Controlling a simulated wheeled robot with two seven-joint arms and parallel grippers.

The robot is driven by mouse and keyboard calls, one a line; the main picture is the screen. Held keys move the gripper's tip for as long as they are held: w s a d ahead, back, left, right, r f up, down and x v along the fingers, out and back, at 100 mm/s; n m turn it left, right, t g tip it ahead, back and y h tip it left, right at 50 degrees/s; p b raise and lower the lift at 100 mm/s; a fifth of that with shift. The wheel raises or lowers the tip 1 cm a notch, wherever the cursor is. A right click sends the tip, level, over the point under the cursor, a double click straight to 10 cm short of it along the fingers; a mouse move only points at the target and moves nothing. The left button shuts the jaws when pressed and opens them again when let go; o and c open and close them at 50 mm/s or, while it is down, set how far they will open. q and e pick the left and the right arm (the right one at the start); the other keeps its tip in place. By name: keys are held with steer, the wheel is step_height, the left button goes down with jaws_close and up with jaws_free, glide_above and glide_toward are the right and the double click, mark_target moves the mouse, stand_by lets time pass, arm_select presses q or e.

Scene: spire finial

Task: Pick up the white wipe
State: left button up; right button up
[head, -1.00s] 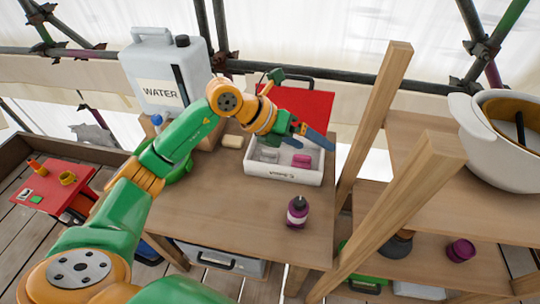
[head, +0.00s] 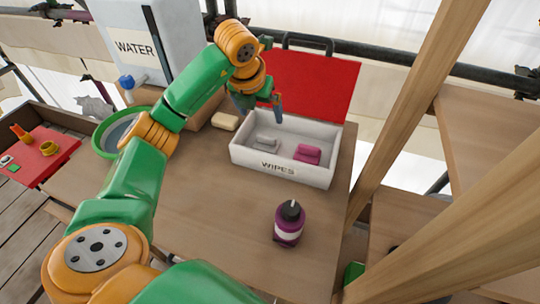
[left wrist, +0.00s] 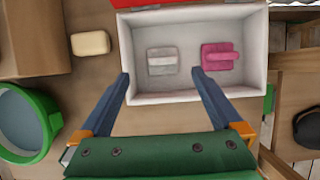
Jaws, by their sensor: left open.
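The white wipe (head: 265,145) lies on the floor of the white box marked WIPES (head: 262,167), in its left half. It also shows in the left wrist view (left wrist: 162,61), where it looks pale grey. A pink wipe (head: 307,153) lies to its right in the same box. My left gripper (head: 262,108) is at the box's back left in the head view, open and empty. In the left wrist view its two blue fingers (left wrist: 160,85) are apart, with the white wipe beyond them and between their lines. My right gripper is not in view.
The box's red lid (head: 310,85) stands open behind it. A soap bar (head: 225,121) lies left of the box, near the water container (head: 140,50) and a green basin (head: 105,130). A purple bottle (head: 289,222) stands in front. Wooden posts (head: 425,90) rise at right.

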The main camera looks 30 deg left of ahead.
mark_target(266, 137)
arm_select(q)
steer(key=b+x, duration=0.1)
steer(key=x, duration=0.1)
steer(key=b+x, duration=0.1)
steer(key=x, duration=0.1)
steer(key=s+b+x, duration=0.1)
steer(key=shift+d+f+b, duration=0.3)
steer(key=shift+f, duration=0.35)
steer(key=shift+w+f, duration=0.15)
steer(key=shift+f, duration=0.05)
steer(key=p+x, duration=0.1)
steer(key=x, duration=0.4)
steer(key=shift+f+p, duration=0.2)
steer(key=shift+p, duration=0.2)
steer(key=shift+w+f, duration=0.15)
steer(key=shift+f, duration=0.2)
steer(key=c, duration=1.1)
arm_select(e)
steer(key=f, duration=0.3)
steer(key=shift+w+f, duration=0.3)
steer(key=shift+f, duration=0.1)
